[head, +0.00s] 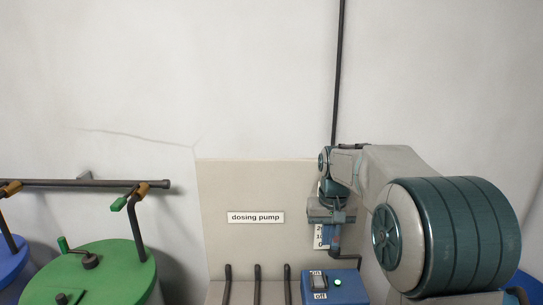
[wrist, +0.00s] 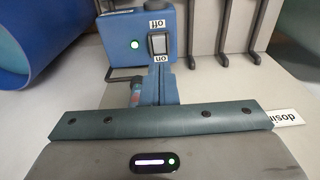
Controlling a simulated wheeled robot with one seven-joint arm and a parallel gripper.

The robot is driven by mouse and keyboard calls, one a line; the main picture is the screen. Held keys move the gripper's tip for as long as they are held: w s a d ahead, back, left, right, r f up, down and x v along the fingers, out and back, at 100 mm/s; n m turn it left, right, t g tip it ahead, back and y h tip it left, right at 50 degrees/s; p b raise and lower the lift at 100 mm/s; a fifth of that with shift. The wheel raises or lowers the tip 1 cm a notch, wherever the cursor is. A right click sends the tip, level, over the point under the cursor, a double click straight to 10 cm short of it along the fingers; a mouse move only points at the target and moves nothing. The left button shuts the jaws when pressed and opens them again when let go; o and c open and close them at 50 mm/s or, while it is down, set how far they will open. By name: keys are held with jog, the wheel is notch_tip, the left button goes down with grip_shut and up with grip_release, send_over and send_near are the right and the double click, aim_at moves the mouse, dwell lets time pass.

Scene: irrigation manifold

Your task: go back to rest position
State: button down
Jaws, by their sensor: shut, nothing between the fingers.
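My gripper (head: 334,244) hangs fingers down at the end of my arm, just above and behind the blue switch box (head: 342,290) in the head view. In the wrist view the fingers of my gripper (wrist: 161,70) are together and empty, their tips close to the lower edge of the blue switch box (wrist: 136,38). I cannot tell whether they touch it. The box has a rocker switch (wrist: 159,43) with "on" and "off" labels and a green lamp (wrist: 135,44) that is lit.
A beige panel (head: 230,180) carries a "dosing pump" label (head: 256,217). Several dark pipes (head: 257,285) rise left of the box. A green tank (head: 110,262) and a blue tank (head: 8,262) stand at left under a dark pipe (head: 70,183).

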jog(key=s+f+t+b, duration=0.1)
jog(key=s+f+b, duration=0.1)
jog(key=s, duration=1.1)
jog(key=s+f+t+b, duration=0.1)
jog(key=s+f, duration=0.3)
jog(key=s, duration=0.9)
jog(key=shift+s+d+t+b, duration=0.2)
jog(key=shift+s+t+b, duration=0.2)
jog(key=shift+b, duration=0.3)
